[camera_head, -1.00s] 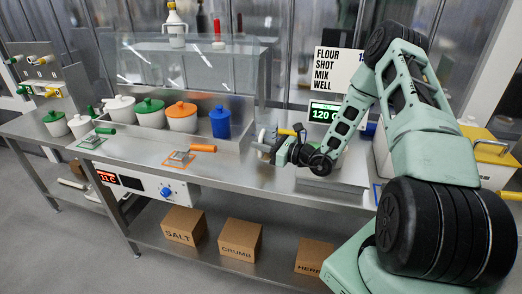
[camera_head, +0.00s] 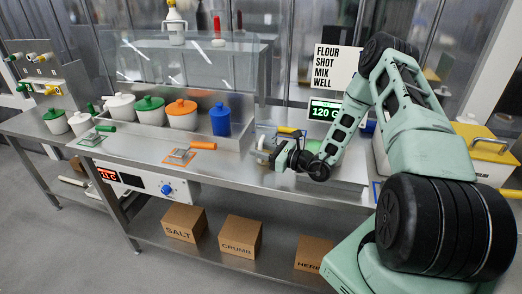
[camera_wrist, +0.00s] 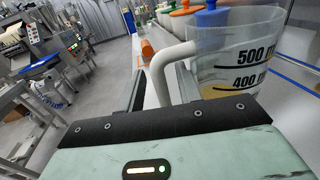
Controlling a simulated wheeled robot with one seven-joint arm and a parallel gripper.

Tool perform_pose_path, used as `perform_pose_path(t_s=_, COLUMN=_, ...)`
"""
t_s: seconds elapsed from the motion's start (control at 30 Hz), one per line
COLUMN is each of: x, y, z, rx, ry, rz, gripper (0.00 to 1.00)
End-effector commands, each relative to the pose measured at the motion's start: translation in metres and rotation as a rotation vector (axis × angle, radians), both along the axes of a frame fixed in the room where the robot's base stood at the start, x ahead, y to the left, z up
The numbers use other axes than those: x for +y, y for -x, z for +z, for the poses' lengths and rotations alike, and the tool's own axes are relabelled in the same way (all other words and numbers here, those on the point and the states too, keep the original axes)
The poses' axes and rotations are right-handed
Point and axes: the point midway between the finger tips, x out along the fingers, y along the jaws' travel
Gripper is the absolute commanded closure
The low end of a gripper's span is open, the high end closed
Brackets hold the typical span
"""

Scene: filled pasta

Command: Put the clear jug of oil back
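The clear jug (camera_wrist: 235,60) fills the right of the wrist view. It has black 500 ml and 400 ml marks, a pale handle (camera_wrist: 160,75) and some yellowish liquid low inside. My gripper (camera_wrist: 162,88) has its two dark fingers either side of the handle and appears closed on it. In the head view my gripper (camera_head: 272,157) is low over the steel counter, left of the scale display. There the jug is small and mostly hidden by my gripper, so I cannot tell whether its base touches the counter.
A green-lit display (camera_head: 323,112) reads 120 G. White pots with green and orange lids (camera_head: 181,108) and a blue pot (camera_head: 220,120) stand at the back left. An orange-handled tool (camera_head: 202,145) lies on the counter (camera_head: 235,165).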

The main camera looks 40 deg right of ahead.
Motion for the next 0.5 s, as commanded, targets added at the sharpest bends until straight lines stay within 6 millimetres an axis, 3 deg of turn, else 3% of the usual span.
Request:
perform_pose_path(t_s=0.17, x=-0.006, y=0.009, z=0.001, rx=0.000, ry=0.001, rz=-0.003, gripper=0.65)
perform_pose_path(t_s=0.5, x=-0.037, y=0.071, z=0.000, rx=0.001, ry=0.000, rz=-0.005, gripper=0.65)
